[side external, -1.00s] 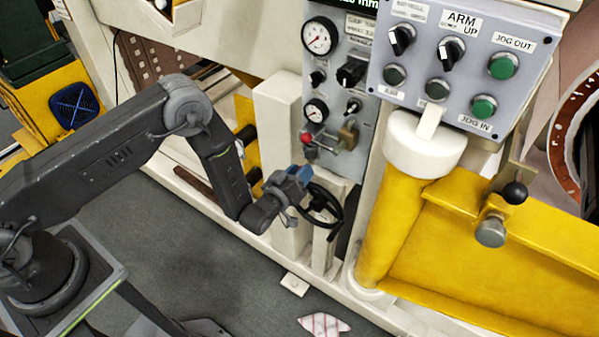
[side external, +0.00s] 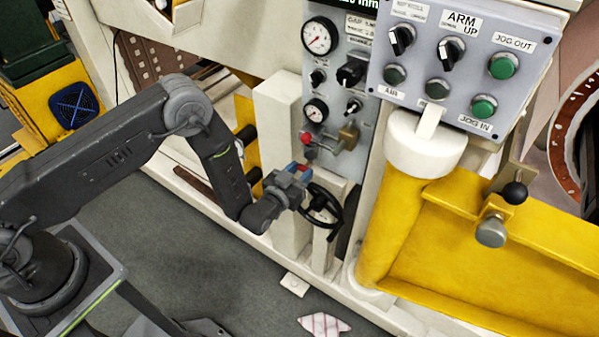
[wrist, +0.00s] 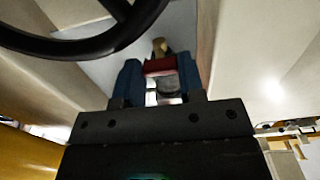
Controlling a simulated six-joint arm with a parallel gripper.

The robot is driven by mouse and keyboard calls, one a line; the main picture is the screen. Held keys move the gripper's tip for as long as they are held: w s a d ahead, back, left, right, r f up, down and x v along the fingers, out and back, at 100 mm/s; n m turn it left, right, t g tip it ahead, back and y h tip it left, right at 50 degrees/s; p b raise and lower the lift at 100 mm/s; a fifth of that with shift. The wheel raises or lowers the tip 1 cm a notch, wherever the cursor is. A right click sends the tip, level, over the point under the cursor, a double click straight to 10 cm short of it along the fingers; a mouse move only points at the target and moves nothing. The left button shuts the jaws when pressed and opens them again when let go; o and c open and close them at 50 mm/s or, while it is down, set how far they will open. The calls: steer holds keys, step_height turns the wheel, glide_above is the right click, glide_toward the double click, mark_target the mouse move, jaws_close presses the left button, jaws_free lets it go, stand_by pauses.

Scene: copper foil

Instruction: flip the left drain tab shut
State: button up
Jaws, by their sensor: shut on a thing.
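My gripper (side external: 295,174) is beside the black handwheel, below the gauge panel. In the wrist view its two blue fingers (wrist: 159,76) are shut on a small red tab (wrist: 160,64). The red tab also shows at the fingertips in the side view (side external: 304,168). A shiny metal part lies between the fingers just below the red tab, and a brass piece (wrist: 160,46) shows beyond it. The fingers hide much of the tab's mount, and I cannot tell how far the tab is turned.
The black handwheel (side external: 322,204) is close to the right of my gripper and crosses the top left of the wrist view (wrist: 85,42). Above is a red-knobbed lever (side external: 306,138) and a brass fitting (side external: 348,136). White posts (side external: 283,150) stand close behind. Open floor (side external: 200,260) lies in front.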

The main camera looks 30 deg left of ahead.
stand_by(0.3)
steer(key=o, duration=0.9)
steer(key=shift+s, duration=0.15)
steer(key=s, duration=1.3)
steer(key=shift+s, duration=0.3)
